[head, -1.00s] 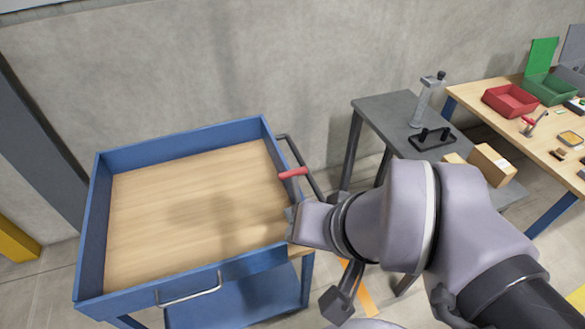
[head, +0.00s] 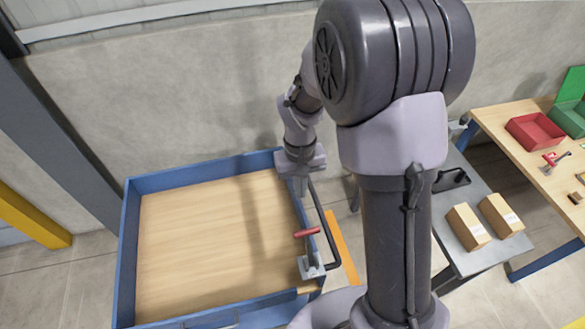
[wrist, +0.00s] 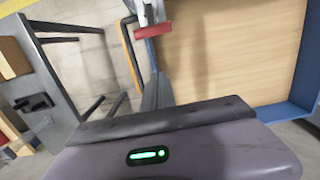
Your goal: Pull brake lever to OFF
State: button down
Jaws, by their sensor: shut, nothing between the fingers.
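The brake lever has a red handle (head: 307,232) and a pale metal mount at the right side of the blue cart (head: 130,240). The handle lies crosswise near the cart's rim, and it also shows at the top of the wrist view (wrist: 153,31). My gripper (head: 301,187) points down by the cart's far right corner, beyond the handle. Its fingers are shut and empty. They show in the wrist view (wrist: 155,80), directed toward the handle with a gap. I cannot read any OFF mark.
A black push bar (head: 325,230) runs along the cart's right side. A grey bench (head: 478,257) with cardboard boxes (head: 468,227) stands to the right. A wooden table with a red bin (head: 535,132) is farther right. The cart's wooden top is empty.

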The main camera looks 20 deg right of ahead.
aim_at(309, 247)
jog(key=s+f+b, duration=0.4)
jog(key=s+f, duration=0.1)
jog(key=f, duration=0.3)
jog(key=shift+f, duration=0.25)
dwell(0.4)
